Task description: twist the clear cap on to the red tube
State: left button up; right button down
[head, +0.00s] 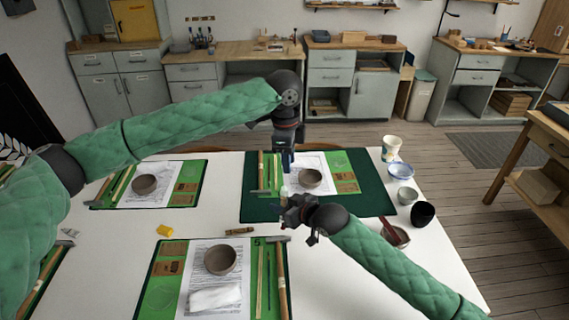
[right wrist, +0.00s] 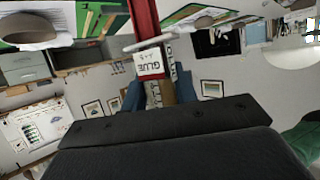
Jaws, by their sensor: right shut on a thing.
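My right gripper (head: 287,208) is shut on the red tube, which has a red and white face marked GLUE in the right wrist view (right wrist: 150,64). In the head view a small pale upright piece (head: 284,192) shows at its fingertips. My left gripper (head: 287,160) points down just above it, with blue fingers in line over the tube. The gap between its fingers is too small to read. I cannot make out the clear cap; it may be hidden at the left fingertips.
A dark green mat (head: 372,202) lies under both grippers, with a brown bowl (head: 310,179) just right of them. A yellow piece (head: 165,231) and a small brown tube (head: 240,231) lie at the left. A cup (head: 390,147) and several bowls line the right edge.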

aim_at(284, 188)
pick_arm(q)
jog(key=shift+s+a+f+n, duration=0.2)
jog(key=shift+f+n, duration=0.3)
jog(key=shift+f, duration=0.1)
jog(key=shift+a+n+y, duration=0.25)
jog(key=shift+n+y, duration=0.15)
jog(key=shift+n, duration=0.8)
jog(key=shift+f, duration=0.1)
jog(key=shift+a+f, duration=0.1)
jog(key=shift+f, duration=3.85)
grip_shut()
